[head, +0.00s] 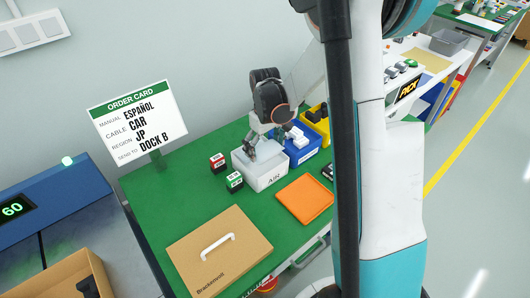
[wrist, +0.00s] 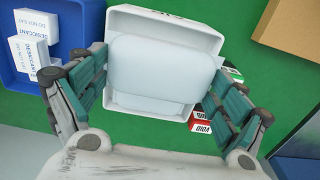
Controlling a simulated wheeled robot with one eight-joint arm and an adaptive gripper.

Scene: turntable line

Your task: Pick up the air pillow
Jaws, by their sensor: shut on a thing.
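The air pillow (wrist: 160,65) is a pale, puffy, rounded sheet in the wrist view. It lies between the two fingers of my gripper (wrist: 155,88), which is shut on its sides. The pillow is at the white bin (head: 262,182) marked AIR; the bin's rim (wrist: 185,22) shows around it in the wrist view.
A blue bin (head: 308,152) of white desiccant packs and a yellow bin (head: 313,128) stand right behind the AIR bin. Red (head: 217,162) and green (head: 234,181) blocks stand left. An orange tray (head: 305,199) and a closed Brackenvolt carton (head: 200,245) lie in front.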

